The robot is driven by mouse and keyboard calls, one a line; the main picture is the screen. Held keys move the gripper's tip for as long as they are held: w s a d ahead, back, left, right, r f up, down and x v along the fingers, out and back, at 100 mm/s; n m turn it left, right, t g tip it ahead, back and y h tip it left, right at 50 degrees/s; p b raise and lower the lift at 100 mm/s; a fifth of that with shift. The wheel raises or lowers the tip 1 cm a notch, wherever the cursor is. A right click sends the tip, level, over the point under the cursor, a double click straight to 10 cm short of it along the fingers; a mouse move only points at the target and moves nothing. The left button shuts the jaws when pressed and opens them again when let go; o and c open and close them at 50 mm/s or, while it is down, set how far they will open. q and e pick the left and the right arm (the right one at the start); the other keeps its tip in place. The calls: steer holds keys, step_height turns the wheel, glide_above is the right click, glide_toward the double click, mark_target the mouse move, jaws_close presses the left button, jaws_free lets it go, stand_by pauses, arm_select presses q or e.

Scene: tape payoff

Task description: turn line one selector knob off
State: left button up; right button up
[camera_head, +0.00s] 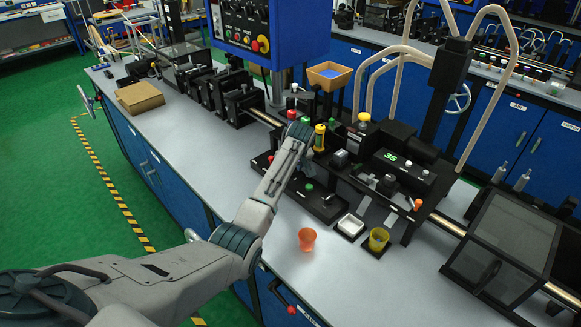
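A blue control panel (284,27) stands at the top middle, with several black knobs and a red button (264,44) on its dark face. The labels are too small to tell which knob is the line one selector. My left arm comes in from the lower left, and its wrist end (299,131) is over the black machine, below and right of the panel and apart from it. The fingers of my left gripper cannot be made out there. My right gripper is not in view.
A black machine (431,184) with a green "35" display runs along the grey bench (225,199).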

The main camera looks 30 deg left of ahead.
arm_select(q)
steer(key=shift+f, duration=0.1)
steer(key=shift+c, duration=0.4)
steer(key=c, duration=0.9)
steer(key=shift+a+r+m+t+h+p, duration=0.15)
steer(key=shift+m+t+h+p, duration=0.25)
steer(key=shift+m+p, duration=0.9)
steer(key=m+h+p, duration=0.1)
steer(key=m+p, duration=0.1)
steer(key=m, duration=0.1)
steer(key=shift+m+t+p, duration=0.3)
steer(key=shift+p, duration=0.05)
steer(key=shift+a+m+h+p, duration=0.15)
steer(key=shift+m+h+p, duration=0.35)
steer(key=shift+m, duration=0.7)
steer(key=shift+m+h, duration=0.7)
steer(key=shift+m, duration=0.9)
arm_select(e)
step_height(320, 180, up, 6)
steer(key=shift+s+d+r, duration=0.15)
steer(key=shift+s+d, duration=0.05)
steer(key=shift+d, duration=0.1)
